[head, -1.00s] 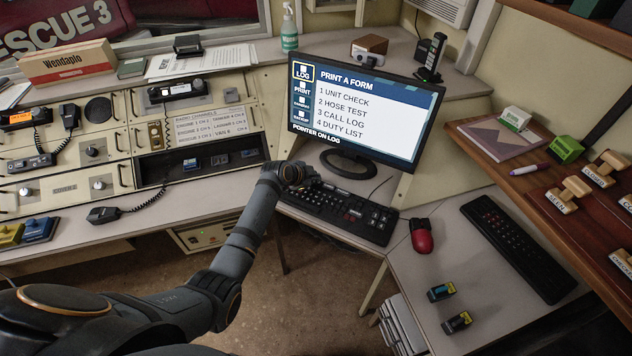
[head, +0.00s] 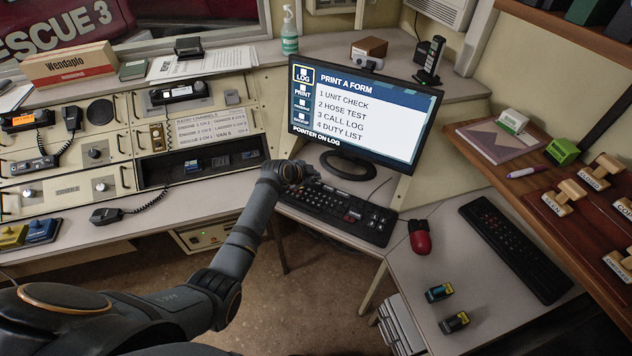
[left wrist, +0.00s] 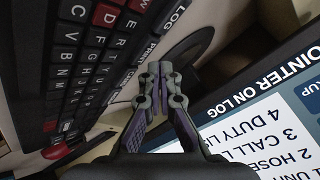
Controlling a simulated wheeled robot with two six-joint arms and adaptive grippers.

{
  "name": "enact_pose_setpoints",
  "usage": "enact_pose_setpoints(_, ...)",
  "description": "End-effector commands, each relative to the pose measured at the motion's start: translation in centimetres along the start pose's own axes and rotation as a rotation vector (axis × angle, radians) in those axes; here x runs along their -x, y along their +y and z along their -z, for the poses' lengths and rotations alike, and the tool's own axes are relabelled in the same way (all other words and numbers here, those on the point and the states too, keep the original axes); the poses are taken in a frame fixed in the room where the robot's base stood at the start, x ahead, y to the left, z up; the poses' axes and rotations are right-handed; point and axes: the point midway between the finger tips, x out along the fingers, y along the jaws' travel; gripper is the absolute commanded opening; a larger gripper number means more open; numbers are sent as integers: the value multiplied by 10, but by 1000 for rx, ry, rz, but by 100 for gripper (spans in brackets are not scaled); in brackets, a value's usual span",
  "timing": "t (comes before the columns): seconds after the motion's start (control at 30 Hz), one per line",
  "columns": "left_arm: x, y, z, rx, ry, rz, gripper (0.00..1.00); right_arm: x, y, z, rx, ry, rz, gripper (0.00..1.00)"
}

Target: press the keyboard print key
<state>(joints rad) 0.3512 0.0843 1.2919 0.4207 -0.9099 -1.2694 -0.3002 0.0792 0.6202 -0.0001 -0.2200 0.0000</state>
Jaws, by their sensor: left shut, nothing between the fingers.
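The black keyboard (head: 340,212) lies on the desk in front of the monitor (head: 365,108). In the left wrist view the keyboard (left wrist: 75,60) shows dark and red keys, with white labels along its edge, including LOG and the print label (left wrist: 152,48). My left gripper (head: 308,172) is over the keyboard's far left end in the head view. In the left wrist view its fingertips (left wrist: 153,78) are shut with nothing between them, close beside the print label. I cannot tell whether they touch a key. The monitor reads PRINT A FORM and POINTER ON LOG, with LOG outlined. My right gripper is not in view.
A red mouse (head: 420,237) and a second dark keyboard (head: 515,248) lie to the right. Two small dark items (head: 440,292) lie on the front desk. A radio console (head: 195,130) fills the left. A shelf with stamps (head: 563,195) borders the right.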

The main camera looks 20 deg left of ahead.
Motion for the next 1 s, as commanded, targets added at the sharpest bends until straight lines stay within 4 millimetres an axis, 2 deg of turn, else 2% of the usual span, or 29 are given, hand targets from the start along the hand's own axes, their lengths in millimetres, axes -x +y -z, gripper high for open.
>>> enact_pose_setpoints(0.17,2,-1,1,0,0,0,0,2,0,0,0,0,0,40)
enact_pose_setpoints(0.67,35,-26,26,-1,0,1,0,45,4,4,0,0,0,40)
enact_pose_setpoints(1.0,35,-26,25,0,0,1,0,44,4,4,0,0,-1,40)
